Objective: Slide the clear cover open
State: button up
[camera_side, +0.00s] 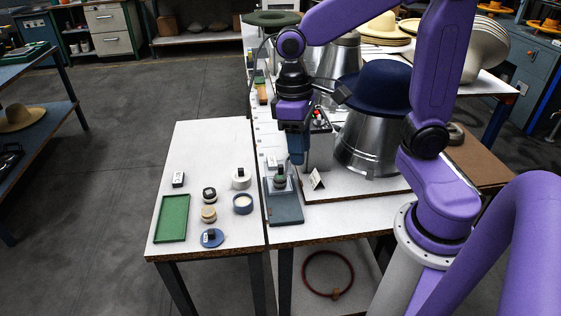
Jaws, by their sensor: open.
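I cannot make out the clear cover for certain at this size. A blue-grey flat fixture (286,211) lies near the front left corner of the white work table, with a small dark-topped piece (280,181) at its back half. A grey control box (320,148) with red and pale buttons stands just behind and right of it. My gripper (296,161) points down above the back of the fixture, left of the box. It is open and appears to hold nothing. Its fingertips are small and partly blend with the box, so contact cannot be told.
A metal hat block (372,142) with a navy hat (378,88) stands right of the control box. A small white card (317,180) stands beside the fixture. The left side table holds a green tray (173,218), a blue disc (212,238) and several small round pieces.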

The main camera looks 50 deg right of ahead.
jog(key=w+d+m+g+y, duration=0.1)
jog(key=w+d+m, duration=0.45)
jog(key=w, duration=0.45)
jog(key=m+y, duration=0.2)
jog(key=m, duration=0.6)
send_near(281, 165)
jog(key=shift+n+g, duration=0.25)
jog(key=shift+g, duration=0.05)
jog(key=x, duration=0.8)
jog(key=shift+w+a+f, duration=0.1)
jog(key=shift+w+f, duration=0.1)
jog(key=shift+f, duration=0.1)
grip_shut()
